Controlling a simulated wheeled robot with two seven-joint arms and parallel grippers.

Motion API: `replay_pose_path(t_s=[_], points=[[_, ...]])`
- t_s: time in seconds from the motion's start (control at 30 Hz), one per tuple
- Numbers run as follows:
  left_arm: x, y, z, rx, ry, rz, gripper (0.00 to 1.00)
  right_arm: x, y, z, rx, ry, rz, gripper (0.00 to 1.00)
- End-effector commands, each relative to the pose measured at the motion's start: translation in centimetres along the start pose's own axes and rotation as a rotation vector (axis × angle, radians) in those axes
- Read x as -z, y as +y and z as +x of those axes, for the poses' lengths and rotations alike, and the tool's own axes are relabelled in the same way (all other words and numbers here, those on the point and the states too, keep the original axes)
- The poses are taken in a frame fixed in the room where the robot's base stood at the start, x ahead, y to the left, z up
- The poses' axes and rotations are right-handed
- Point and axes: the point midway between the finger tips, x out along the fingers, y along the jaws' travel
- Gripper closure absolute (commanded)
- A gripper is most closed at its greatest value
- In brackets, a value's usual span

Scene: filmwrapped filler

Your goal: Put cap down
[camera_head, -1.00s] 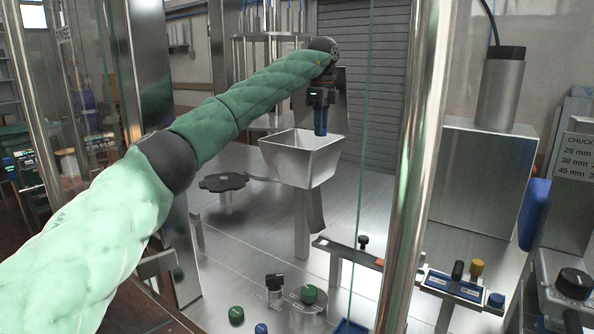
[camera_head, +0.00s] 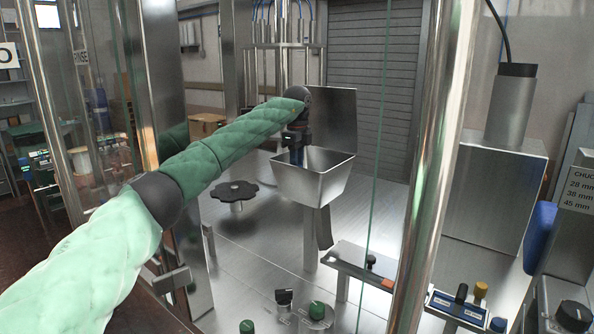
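My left arm in green padded sleeves reaches across to a steel hopper (camera_head: 312,183). My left gripper (camera_head: 297,157) points down at the hopper's back left rim. Its dark blue lower end is small and partly hidden by the rim, so I cannot tell whether it is open or holds a cap. A green round cap (camera_head: 317,310) sits on a metal disc at the bottom of the view. A second green cap (camera_head: 247,326) lies left of it at the picture's edge. My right gripper is not in view.
A glass panel edge and a thick steel post (camera_head: 431,165) stand right of the hopper. A black lobed knob (camera_head: 235,191) is on the steel deck to its left. A rail (camera_head: 362,266) and a tray of small coloured pieces (camera_head: 456,308) are at lower right.

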Motion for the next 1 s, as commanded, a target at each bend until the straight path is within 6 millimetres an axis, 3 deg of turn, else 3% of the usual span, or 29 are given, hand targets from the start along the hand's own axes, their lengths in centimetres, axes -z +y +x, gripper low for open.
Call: replay_pose_path(t_s=[0.4, 1.0], points=[[0.0, 0.0, 3.5, -0.001, 0.001, -0.001, 0.96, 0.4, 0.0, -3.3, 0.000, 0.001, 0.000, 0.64], [0.0, 0.0, 4.8, 0.000, 0.000, -0.001, 0.96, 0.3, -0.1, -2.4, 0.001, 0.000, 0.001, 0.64]])
